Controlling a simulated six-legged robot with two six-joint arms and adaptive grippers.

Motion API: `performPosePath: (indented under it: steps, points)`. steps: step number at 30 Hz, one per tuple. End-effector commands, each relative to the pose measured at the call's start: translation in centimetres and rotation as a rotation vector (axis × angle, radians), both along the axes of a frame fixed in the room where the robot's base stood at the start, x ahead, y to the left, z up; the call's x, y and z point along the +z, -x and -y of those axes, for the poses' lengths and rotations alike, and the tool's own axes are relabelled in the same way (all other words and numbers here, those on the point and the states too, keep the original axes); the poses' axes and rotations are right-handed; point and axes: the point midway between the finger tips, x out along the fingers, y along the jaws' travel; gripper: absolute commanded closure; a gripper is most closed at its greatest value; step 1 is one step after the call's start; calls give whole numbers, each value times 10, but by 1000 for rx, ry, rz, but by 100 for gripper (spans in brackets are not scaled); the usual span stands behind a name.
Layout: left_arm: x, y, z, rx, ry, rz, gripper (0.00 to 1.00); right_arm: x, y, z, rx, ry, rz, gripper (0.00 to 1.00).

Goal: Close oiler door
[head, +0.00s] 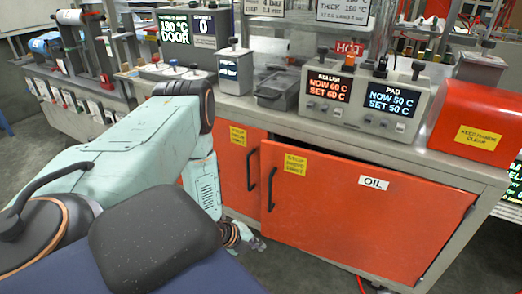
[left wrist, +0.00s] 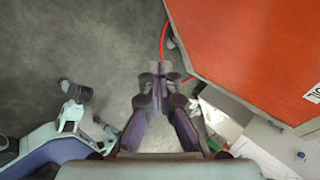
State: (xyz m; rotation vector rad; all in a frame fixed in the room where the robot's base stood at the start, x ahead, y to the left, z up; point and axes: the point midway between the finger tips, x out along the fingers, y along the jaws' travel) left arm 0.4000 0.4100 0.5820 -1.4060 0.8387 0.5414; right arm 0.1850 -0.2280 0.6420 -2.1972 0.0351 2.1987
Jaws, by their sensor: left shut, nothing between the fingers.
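The oiler door (head: 345,222) is the wide orange-red panel with an "OIL" label and a black handle near its left edge. It appears ajar, with its left edge standing out from the cabinet front. In the left wrist view the door panel (left wrist: 250,50) fills the upper right, with pale surfaces past its lower edge. My left gripper (head: 250,240) is low by the door's left edge, below the handle. In the left wrist view the gripper (left wrist: 160,72) is shut and empty, with floor beyond it. I cannot tell whether it touches the door. My right gripper is not in view.
A second orange door (head: 238,165) is just left of the oiler door. The grey counter (head: 400,148) above carries control boxes (head: 362,100) and a red machine cover (head: 480,118). A red hose (left wrist: 163,40) lies on the floor. The floor in front is otherwise largely clear.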

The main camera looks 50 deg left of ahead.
Motion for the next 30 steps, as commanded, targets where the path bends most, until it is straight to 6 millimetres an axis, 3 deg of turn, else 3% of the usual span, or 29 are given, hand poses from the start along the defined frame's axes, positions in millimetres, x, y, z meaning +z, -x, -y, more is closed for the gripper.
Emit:
performPosePath:
  steps: [2, 7, 12, 18, 24, 30]
  points:
    - [2, -6, -8, 99, 14, 98, 100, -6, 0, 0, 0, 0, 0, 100]
    - [32, -21, -39, 299, -1, 340, 100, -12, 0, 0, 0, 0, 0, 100]
    - [85, -31, -74, 464, -60, 605, 100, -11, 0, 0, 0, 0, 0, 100]
    - [133, -30, -98, 556, -127, 829, 100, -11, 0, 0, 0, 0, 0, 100]
    - [148, -34, -102, 563, -135, 897, 100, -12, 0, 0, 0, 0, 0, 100]
    - [147, -61, -113, 562, -133, 900, 100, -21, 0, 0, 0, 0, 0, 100]
